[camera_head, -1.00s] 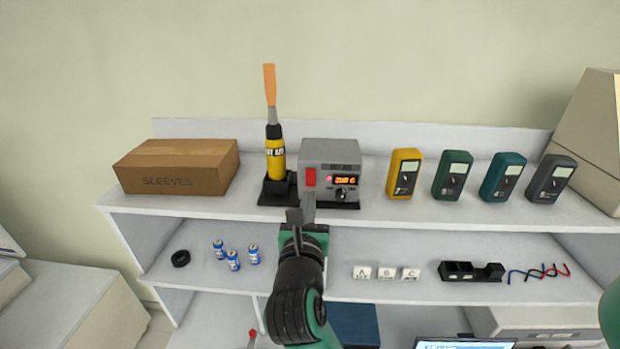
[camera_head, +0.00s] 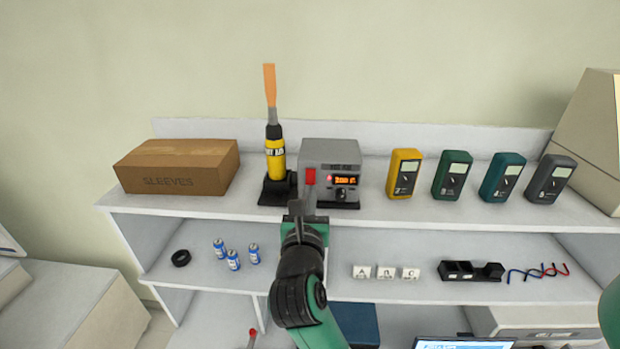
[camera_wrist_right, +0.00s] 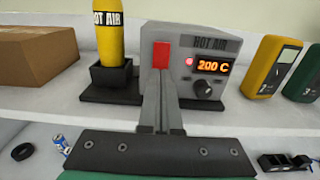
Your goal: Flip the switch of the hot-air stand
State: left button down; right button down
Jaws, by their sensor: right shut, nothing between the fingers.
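The hot-air stand (camera_head: 330,153) is a grey box on the upper shelf, with a red switch (camera_head: 310,177) on the left of its front. A yellow hot-air tool (camera_head: 275,155) with an orange tip stands in a black holder to the left. My right gripper (camera_head: 302,207) is shut and empty, its fingertips just below the switch. In the right wrist view the fingers (camera_wrist_right: 157,82) overlap the box's lower front; I cannot tell whether they touch it. My left gripper is out of view.
A cardboard box (camera_head: 178,166) stands to the left on the upper shelf. Several meters, the nearest yellow (camera_head: 403,174), stand to the right. Blue batteries (camera_head: 233,260), a black ring (camera_head: 181,258) and lettered white blocks (camera_head: 386,272) lie on the lower shelf.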

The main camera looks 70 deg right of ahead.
jog(key=shift+w+d, duration=0.15)
jog(key=shift+d, duration=0.3)
jog(key=p+v, duration=0.1)
jog(key=v, duration=0.7)
jog(key=shift+r, duration=0.15)
dwell(0.5)
